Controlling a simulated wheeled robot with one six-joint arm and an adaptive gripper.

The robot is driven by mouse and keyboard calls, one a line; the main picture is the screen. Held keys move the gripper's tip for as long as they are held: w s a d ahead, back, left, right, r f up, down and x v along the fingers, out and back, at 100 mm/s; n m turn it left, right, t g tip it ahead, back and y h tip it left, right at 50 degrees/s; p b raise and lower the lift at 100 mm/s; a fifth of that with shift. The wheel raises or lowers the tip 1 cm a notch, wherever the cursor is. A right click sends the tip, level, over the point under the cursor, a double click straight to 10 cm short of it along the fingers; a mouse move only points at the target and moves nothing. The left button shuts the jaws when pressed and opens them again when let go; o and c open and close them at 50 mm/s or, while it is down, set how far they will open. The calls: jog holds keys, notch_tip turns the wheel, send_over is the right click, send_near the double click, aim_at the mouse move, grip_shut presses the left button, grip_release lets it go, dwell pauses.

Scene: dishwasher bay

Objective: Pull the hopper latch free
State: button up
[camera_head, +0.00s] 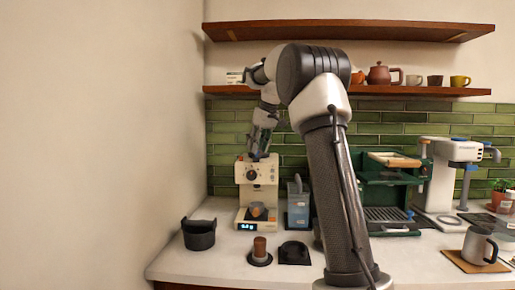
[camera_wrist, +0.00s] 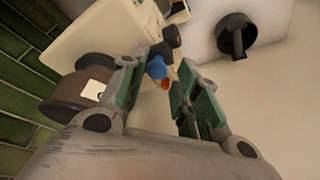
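The cream coffee grinder (camera_head: 258,180) stands upright on the counter against the green tiles, with a dial on its front and a lit display at its base. It also shows in the wrist view (camera_wrist: 108,35). A brown, round hopper-like part (camera_wrist: 82,92) sits on its top beside my left finger. My gripper (camera_head: 257,156) points down at the grinder's top. In the wrist view my gripper (camera_wrist: 162,76) is open, its fingers apart. A small blue piece (camera_wrist: 157,68) and a red tip (camera_wrist: 165,83) show between them; I cannot tell which is the latch or whether a finger touches it.
A black open container (camera_head: 199,236) stands left of the grinder. A brown-topped tamper-like piece (camera_head: 260,250) and a black mat (camera_head: 294,254) lie in front. A blue-grey container (camera_head: 298,205) stands close on the right. A wooden shelf (camera_head: 420,91) with cups runs above; my arm crosses it.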

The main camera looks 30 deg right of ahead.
jog(key=v, duration=1.1)
